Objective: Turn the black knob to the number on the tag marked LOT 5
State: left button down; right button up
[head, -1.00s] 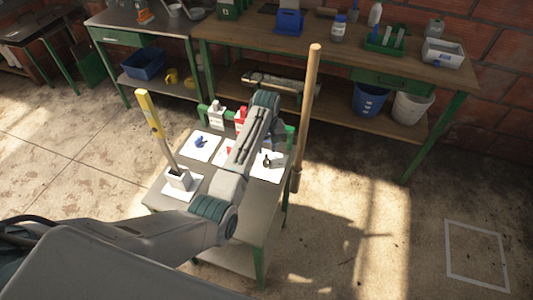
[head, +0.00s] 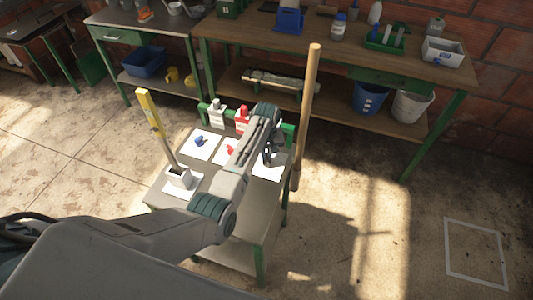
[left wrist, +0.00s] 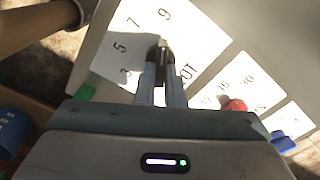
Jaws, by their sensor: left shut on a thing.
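The black knob (left wrist: 163,45) sits on a white dial card with the numbers 3, 5, 7 and 9 in the left wrist view. My left gripper (left wrist: 160,75) is shut on it, and the fingers hide part of the card, leaving the letters "OT" beside them. In the head view the left gripper (head: 270,158) is down at the right card on the small table (head: 236,192), hiding most of the knob. I cannot make out a tag marked LOT 5. My right gripper is out of view.
A red knob (head: 230,149) and a blue knob (head: 201,141) sit on neighbouring cards. A white bottle (head: 217,113) and a red bottle (head: 242,118) stand behind. A yellow stick (head: 152,120) stands in a holder at left. A wooden pole (head: 308,110) rises close to my gripper.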

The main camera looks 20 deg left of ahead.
pick_arm(q)
jog(key=n+p, duration=0.2)
jog(key=n, duration=0.1)
jog(key=shift+a+r, duration=0.1)
jog(key=shift+r, duration=0.15)
jog(key=n+p, duration=0.2)
jog(key=n, duration=0.1)
jog(key=shift+s, duration=0.1)
jog(key=n+p, duration=0.1)
jog(key=n, duration=0.1)
jog(key=shift+a+n, duration=0.1)
jog(key=shift+n, duration=0.2)
jog(key=n+p, duration=0.1)
jog(key=n, duration=0.2)
jog(key=shift+s+f+n+p, duration=0.1)
jog(key=shift+s+n+p, duration=0.05)
jog(key=shift+n+p, duration=0.15)
jog(key=shift+s+n+p, duration=0.1)
jog(key=shift+n+p, duration=0.4)
jog(key=shift+n, duration=1.3)
jog(key=c, duration=1.5)
grip_release()
jog(key=shift+f, duration=0.1)
